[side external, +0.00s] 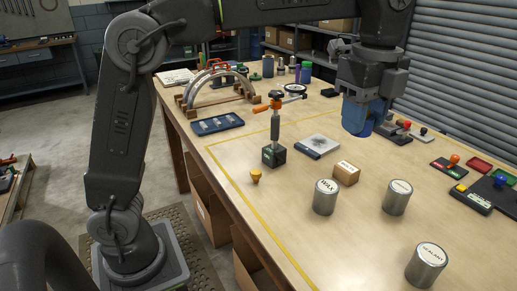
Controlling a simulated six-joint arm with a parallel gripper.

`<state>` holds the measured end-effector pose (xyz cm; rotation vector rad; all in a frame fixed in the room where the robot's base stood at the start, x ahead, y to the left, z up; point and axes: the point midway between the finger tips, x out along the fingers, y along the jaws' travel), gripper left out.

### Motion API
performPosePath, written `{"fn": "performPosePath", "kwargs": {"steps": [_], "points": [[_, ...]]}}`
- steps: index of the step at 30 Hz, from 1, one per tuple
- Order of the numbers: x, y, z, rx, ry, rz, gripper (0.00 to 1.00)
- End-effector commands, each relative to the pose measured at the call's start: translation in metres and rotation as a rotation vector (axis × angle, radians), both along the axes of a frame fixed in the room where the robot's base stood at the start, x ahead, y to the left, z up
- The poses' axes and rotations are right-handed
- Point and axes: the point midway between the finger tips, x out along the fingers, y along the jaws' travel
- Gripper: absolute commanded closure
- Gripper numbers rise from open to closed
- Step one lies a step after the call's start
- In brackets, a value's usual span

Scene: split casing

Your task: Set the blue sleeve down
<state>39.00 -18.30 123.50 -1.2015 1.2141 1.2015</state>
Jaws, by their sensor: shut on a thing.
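The blue sleeve (357,118) is a short, wide blue cylinder near the right of the bench in the side external view. My gripper (371,94) points down over it and is shut on it. The sleeve looks upright. Its lower end is at or very near the bench top; I cannot tell whether it touches. The split casing (215,82) looks like pale half-rings on a wooden cradle (195,106) at the back left.
The wooden bench (290,205) has cans (326,197) and a small box (346,173) in front. A black-based stand (274,154) with an orange-handled clamp stands left of the sleeve. Small coloured-knob parts (404,126) sit close to its right. A blue tray (217,124) lies left.

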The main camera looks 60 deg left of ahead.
Motion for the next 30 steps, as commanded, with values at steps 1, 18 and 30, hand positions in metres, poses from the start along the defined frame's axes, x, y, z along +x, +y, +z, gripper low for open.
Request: {"fn": "performPosePath", "kwargs": {"steps": [1,18,30], "points": [[0.005,0.009,0.0,0.0,-0.001,0.031,0.9],[0.061,0.198,0.0,0.0,-0.001,0.628,0.9],[0.027,0.397,0.0,0.0,-0.001,1.224,0.9]]}}
